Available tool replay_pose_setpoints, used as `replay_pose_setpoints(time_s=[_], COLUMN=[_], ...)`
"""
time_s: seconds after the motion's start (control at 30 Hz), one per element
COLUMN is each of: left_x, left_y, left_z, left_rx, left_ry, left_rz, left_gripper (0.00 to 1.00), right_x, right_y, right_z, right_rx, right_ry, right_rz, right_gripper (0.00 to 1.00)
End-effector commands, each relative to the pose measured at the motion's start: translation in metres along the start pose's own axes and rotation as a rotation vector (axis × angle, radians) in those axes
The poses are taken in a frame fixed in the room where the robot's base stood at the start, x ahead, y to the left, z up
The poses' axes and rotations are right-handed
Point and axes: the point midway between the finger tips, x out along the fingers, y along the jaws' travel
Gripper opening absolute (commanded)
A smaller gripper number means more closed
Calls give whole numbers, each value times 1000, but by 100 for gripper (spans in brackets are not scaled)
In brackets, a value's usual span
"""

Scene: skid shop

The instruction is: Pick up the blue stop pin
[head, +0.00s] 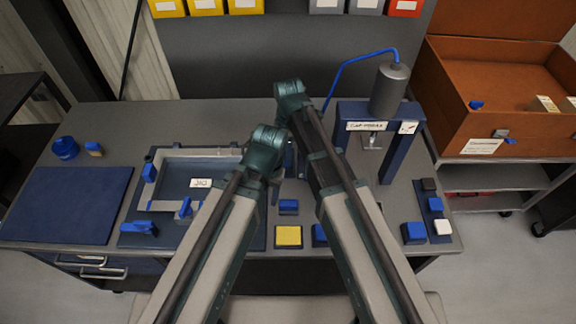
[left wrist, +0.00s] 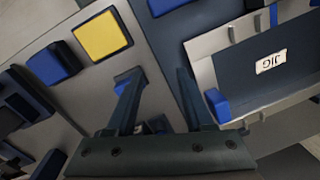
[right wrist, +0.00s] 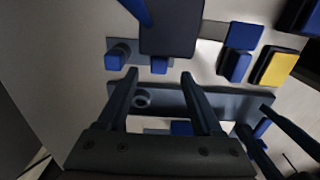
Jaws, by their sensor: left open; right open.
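Several small blue parts are in view, and I cannot tell for sure which is the stop pin. A small blue piece (left wrist: 124,76) shows at one fingertip of my left gripper (left wrist: 156,78) in the left wrist view. That gripper is open over the bench, between the yellow block (left wrist: 102,36) and the jig. My right gripper (right wrist: 160,78) is open in the right wrist view, with small blue pieces (right wrist: 160,65) beyond its fingertips. In the head view my arms hide both sets of fingers and the bench beneath them.
The jig tray (head: 200,183) lies left of my arms, with blue clamps around it. A press (head: 365,112) with a grey cylinder stands right, near an open brown case (head: 490,110). A blue mat (head: 65,205) lies clear at left. Blue blocks sit at the right front.

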Motion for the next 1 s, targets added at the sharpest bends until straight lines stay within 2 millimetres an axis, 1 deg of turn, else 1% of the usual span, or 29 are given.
replay_pose_setpoints(time_s=[0.03,0.2,0.3,0.4,0.6,0.67,0.7,0.77,0.9,1.0], left_x=[11,32,42,44,42,42,42,42,42,42], left_y=[1,3,4,4,4,4,4,4,4,4], left_z=[-1,-2,-2,-3,-2,-2,-2,-2,-2,-2], left_rx=[0,0,0,0,0,0,0,0,0,0], left_ry=[0,0,0,0,0,0,0,0,0,0], left_rz=[0,0,0,0,0,0,0,0,0,0], left_gripper=[52,52,52,52,52,52,52,52,52,52], right_x=[11,33,42,44,42,42,42,42,42,42], right_y=[0,1,1,1,1,1,1,1,1,1], right_z=[-1,-2,-2,-2,-2,-2,-2,-2,-2,-2], right_rx=[0,0,0,0,0,0,0,0,0,0], right_ry=[0,0,0,0,0,0,0,0,0,0], right_rz=[0,0,0,0,0,0,0,0,0,0], right_gripper=[68,68,68,68,68,58,51,40,15,0])
